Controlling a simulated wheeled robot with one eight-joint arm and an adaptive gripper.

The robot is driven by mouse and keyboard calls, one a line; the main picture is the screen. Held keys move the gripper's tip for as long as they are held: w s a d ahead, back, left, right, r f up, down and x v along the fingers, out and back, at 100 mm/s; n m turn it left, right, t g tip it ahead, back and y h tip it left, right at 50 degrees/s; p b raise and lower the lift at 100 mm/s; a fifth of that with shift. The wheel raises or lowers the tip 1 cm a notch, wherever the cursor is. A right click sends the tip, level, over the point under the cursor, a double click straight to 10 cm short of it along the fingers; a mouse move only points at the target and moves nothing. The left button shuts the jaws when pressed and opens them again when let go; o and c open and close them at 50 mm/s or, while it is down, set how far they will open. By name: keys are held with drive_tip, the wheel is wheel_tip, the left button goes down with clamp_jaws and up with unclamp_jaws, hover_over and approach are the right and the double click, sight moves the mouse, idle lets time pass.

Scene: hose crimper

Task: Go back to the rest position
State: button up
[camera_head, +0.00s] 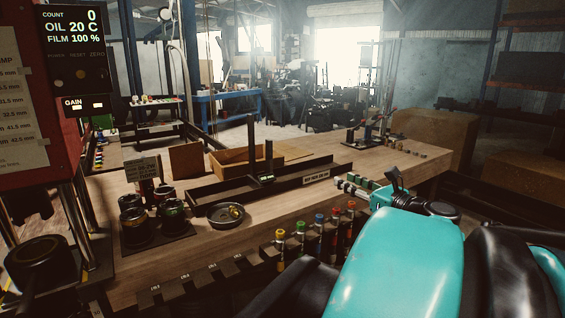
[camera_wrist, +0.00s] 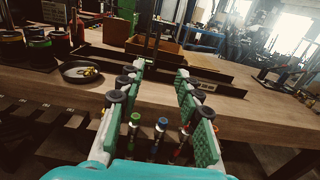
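My gripper (camera_head: 355,186) is in front of the workbench's near edge, right of centre in the head view, with my turquoise arm behind it. In the wrist view my gripper (camera_wrist: 158,72) has its two green-padded fingers spread apart, with nothing held between them. Several colour-capped tools stand in a row along the bench's front edge, among them a blue-capped one (camera_head: 319,220). In the wrist view the blue-capped tool (camera_wrist: 161,124) shows through the gap between the fingers. From this angle I cannot tell how far the fingers are from the tools.
The wooden bench (camera_head: 400,163) carries a round dish (camera_head: 226,215), dark jars (camera_head: 135,226), a black rail with an upright (camera_head: 252,150) and a wooden box (camera_head: 232,165). A red crimper machine (camera_head: 58,140) stands at the left.

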drive_tip(key=s+a+f+n+g+h, duration=0.1)
drive_tip(key=s+a+f+n+g, duration=0.15)
drive_tip(key=f+n, duration=0.35)
drive_tip(key=s+a+f+n+g+h, duration=0.1)
drive_tip(key=f+n+g, duration=0.25)
drive_tip(key=f, duration=0.35)
drive_tip(key=s+a+f+n+g+h, duration=0.1)
drive_tip(key=s+a+f+n+g, duration=0.1)
drive_tip(key=f+n, duration=0.4)
drive_tip(key=s+d+f+n+g+h, duration=0.1)
drive_tip(key=s+d+f+n+h, duration=0.1)
drive_tip(key=f+n, duration=0.4)
drive_tip(key=s+d+f+n+g+h, duration=0.1)
drive_tip(key=s+d+f+n+h, duration=0.2)
drive_tip(key=n, duration=0.4)
drive_tip(key=shift+s+d+f+n+g+h, duration=0.35)
drive_tip(key=shift+d+f+h, duration=0.55)
drive_tip(key=shift+f, duration=0.5)
drive_tip(key=shift+a, duration=0.2)
